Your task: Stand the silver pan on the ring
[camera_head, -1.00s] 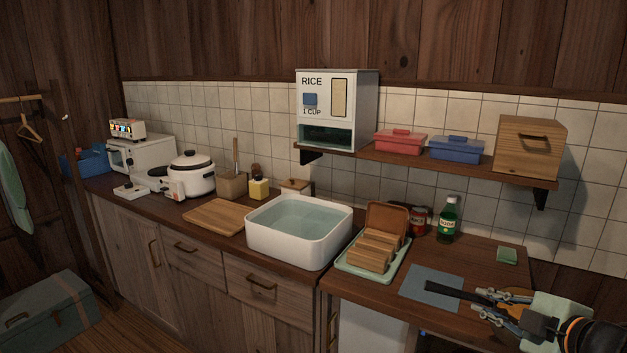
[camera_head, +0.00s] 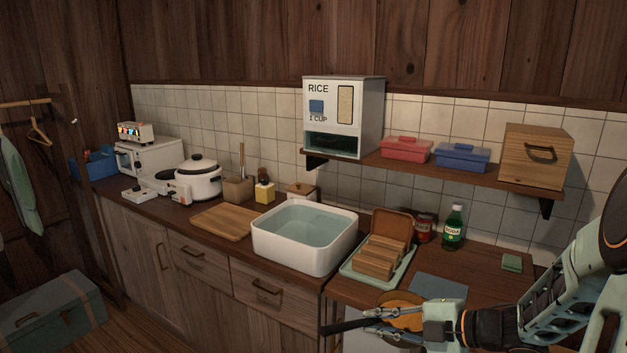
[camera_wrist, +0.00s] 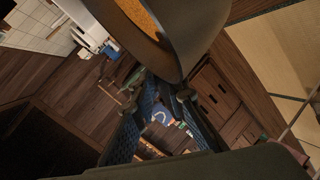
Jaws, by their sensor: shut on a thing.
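My gripper (camera_head: 374,317) is shut on the pan's black handle (camera_head: 342,326), close to the bowl, above the counter's front edge. The pan (camera_head: 402,300) shows an orange-brown inside behind my gripper. In the wrist view the pan's dark grey outer side (camera_wrist: 190,30) fills the top, with orange contents (camera_wrist: 140,15) inside and my fingers (camera_wrist: 155,115) below it. The pan appears tilted in that view.
A shelf (camera_head: 480,173) overhangs the right counter. A green bottle (camera_head: 453,230) stands below.

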